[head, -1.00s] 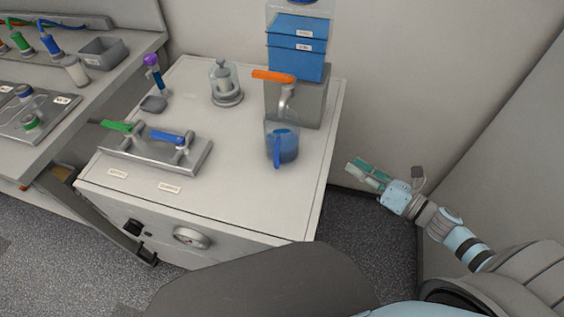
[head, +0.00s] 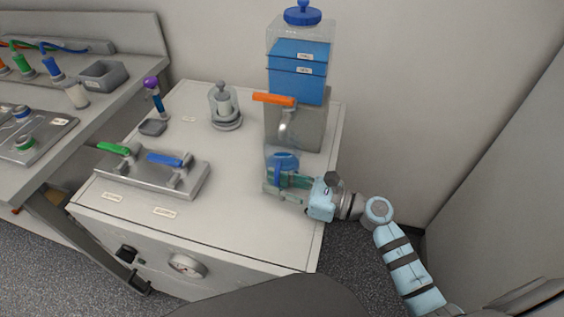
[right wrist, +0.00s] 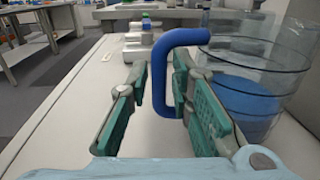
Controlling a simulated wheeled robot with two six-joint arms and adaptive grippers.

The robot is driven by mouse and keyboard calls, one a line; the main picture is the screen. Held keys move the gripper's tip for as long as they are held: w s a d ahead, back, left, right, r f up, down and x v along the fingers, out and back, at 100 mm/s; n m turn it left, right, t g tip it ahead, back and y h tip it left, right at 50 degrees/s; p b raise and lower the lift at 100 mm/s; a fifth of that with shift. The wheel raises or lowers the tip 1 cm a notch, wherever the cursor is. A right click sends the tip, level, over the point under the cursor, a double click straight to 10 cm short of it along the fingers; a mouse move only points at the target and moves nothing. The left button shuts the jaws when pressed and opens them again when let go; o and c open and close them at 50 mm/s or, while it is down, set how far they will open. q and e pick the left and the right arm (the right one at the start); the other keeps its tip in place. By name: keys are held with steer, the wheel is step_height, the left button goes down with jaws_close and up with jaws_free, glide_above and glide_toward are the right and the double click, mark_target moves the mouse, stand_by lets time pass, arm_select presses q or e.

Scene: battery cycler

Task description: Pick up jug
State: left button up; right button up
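The jug (head: 285,158) is a clear vessel with blue liquid and a blue handle. It stands on the white cabinet below the tap of the tank, and my right gripper partly hides it in the head view. In the right wrist view the jug (right wrist: 250,95) is at the right, with its blue handle (right wrist: 160,75) toward the middle. My right gripper (head: 272,187) is at the handle, in front of the jug. In the wrist view its green-padded fingers (right wrist: 163,98) stand apart on either side of the handle, with gaps visible. My left gripper is out of view.
The tank (head: 298,75) with blue liquid and an orange tap lever (head: 273,99) stands on a grey block just behind the jug. A valve plate (head: 150,178) with green and blue levers is at the left. The cabinet top (head: 225,175) between them is clear.

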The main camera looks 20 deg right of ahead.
steer(key=shift+a, duration=0.15)
jaws_close()
steer(key=shift+r, duration=0.1)
